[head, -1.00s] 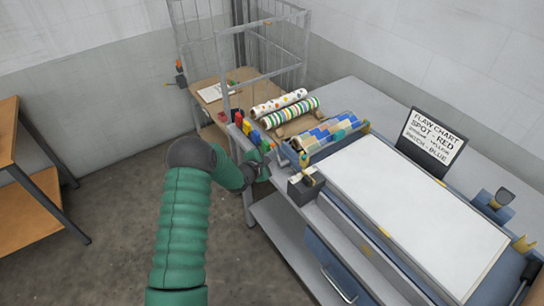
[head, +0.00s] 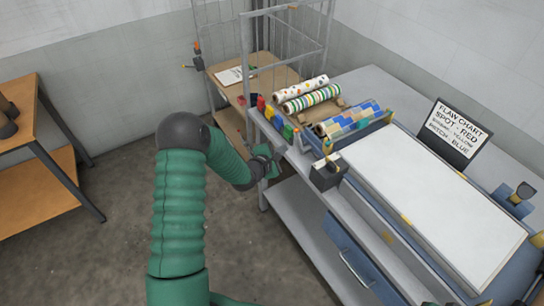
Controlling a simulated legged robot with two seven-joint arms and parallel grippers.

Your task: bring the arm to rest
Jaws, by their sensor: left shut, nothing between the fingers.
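My left arm in its green sleeve comes in from the bottom left and bends at a dark elbow. My left gripper (head: 272,163) is shut and empty, beside the left front edge of the grey press table (head: 292,207). It is small and partly hidden by the wrist, just below the coloured blocks (head: 278,122) at the table's left end. My right gripper is out of view.
Patterned rolls (head: 312,98) lie on the table beside the white press bed (head: 430,205). A flaw chart (head: 455,132) stands behind. A wire cage cart (head: 262,70) is at the back. A wooden shelf unit (head: 38,185) stands left. Floor between is clear.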

